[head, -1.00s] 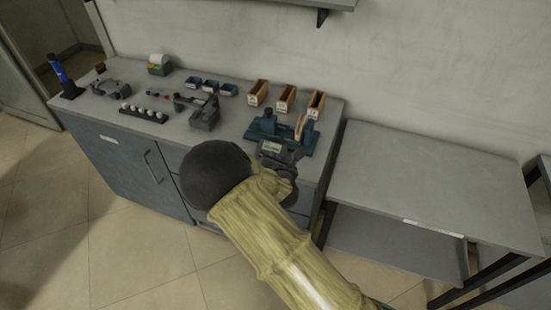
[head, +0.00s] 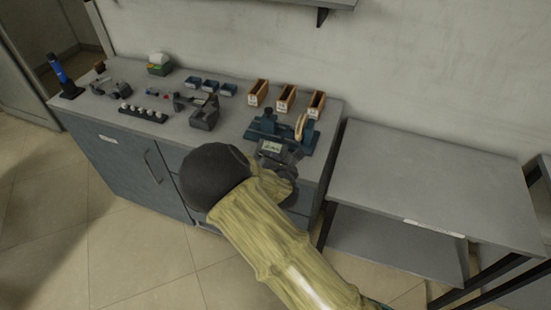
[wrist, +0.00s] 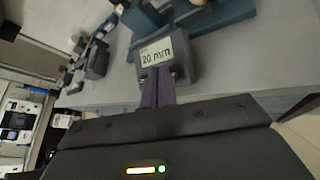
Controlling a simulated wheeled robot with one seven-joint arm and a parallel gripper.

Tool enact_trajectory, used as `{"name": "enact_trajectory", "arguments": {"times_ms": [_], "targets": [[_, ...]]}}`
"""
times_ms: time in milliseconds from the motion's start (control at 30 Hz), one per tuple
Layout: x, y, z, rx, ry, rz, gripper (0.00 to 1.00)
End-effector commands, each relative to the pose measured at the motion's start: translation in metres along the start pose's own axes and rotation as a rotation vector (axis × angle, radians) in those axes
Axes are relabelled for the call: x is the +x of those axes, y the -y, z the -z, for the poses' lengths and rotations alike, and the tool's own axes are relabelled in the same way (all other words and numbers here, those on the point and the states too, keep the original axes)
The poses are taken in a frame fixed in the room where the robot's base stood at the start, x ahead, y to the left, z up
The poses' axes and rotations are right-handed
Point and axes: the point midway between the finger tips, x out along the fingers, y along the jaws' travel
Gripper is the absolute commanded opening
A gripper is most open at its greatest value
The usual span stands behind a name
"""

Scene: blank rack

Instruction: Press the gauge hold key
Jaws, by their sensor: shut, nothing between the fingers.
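The gauge is a dark grey block with a pale display; its body shows in the wrist view (wrist: 184,58), with the display (wrist: 157,52) reading "20 mm". In the head view the display (head: 271,147) shows at the front of the blue-green fixture (head: 307,147). My gripper (wrist: 157,72) is shut and empty, its fingertips at the gauge's front face just below the display. Small round parts show on either side of the fingers. The hold key cannot be made out, and the fingers cover the middle of that face. Whether they touch it is unclear.
The gauge is near the right end of the grey cabinet top (head: 232,122). Behind it stand several wooden bins (head: 286,97). A dark grey device (head: 204,113) and a row of white knobs (head: 143,112) lie to the left. The lower table (head: 430,185) on the right is bare.

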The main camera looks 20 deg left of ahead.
Motion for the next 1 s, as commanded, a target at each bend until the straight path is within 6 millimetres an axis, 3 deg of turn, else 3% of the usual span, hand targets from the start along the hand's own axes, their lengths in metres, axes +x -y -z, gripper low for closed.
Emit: {"name": "enact_trajectory", "arguments": {"times_ms": [1000], "targets": [[0.0049,0.0036,0.0034,-0.001,0.0,0.0,0.0]]}}
